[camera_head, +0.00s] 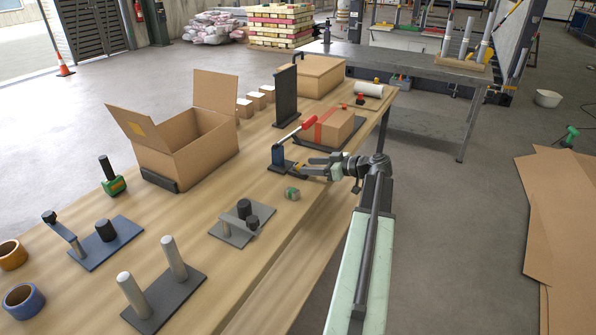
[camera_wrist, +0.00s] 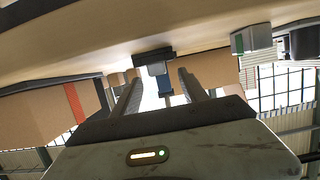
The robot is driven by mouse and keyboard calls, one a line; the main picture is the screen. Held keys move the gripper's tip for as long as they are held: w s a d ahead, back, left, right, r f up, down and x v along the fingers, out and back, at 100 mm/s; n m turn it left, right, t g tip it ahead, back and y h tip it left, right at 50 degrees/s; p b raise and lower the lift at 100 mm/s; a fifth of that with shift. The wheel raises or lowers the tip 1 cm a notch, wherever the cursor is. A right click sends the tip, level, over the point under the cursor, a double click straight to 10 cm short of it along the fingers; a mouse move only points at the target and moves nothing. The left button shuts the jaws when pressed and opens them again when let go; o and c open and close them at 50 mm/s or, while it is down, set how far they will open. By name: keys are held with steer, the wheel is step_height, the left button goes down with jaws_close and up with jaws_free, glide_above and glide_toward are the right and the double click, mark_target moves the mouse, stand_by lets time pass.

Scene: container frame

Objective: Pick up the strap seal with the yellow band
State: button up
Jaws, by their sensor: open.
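I cannot make out a whole strap seal with a yellow band in either view. A small yellow patch (camera_head: 300,167) shows at the tips of my gripper (camera_head: 312,168) in the head view; I cannot tell what it belongs to. No held object shows.
A grey plate with dark posts (camera_head: 238,232) is nearer. An open carton (camera_head: 190,140) stands left.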

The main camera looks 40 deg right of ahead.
mark_target(302, 165)
steer(key=x, duration=0.3)
steer(key=shift+w+d+f+b, duration=0.1)
steer(key=shift+w+b, duration=0.1)
steer(key=shift+b, duration=0.15)
jaws_close()
steer(key=shift+s, duration=0.1)
steer(key=shift+r+p, duration=0.5)
step_height(302, 165, up, 3)
steer(key=p, duration=0.3)
steer(key=shift+r, duration=0.1)
steer(key=s+a+p, duration=0.1)
steer(key=s+a, duration=0.3)
steer(key=s, duration=1.1)
steer(key=shift+s+r, duration=0.3)
steer(key=shift+r, duration=0.2)
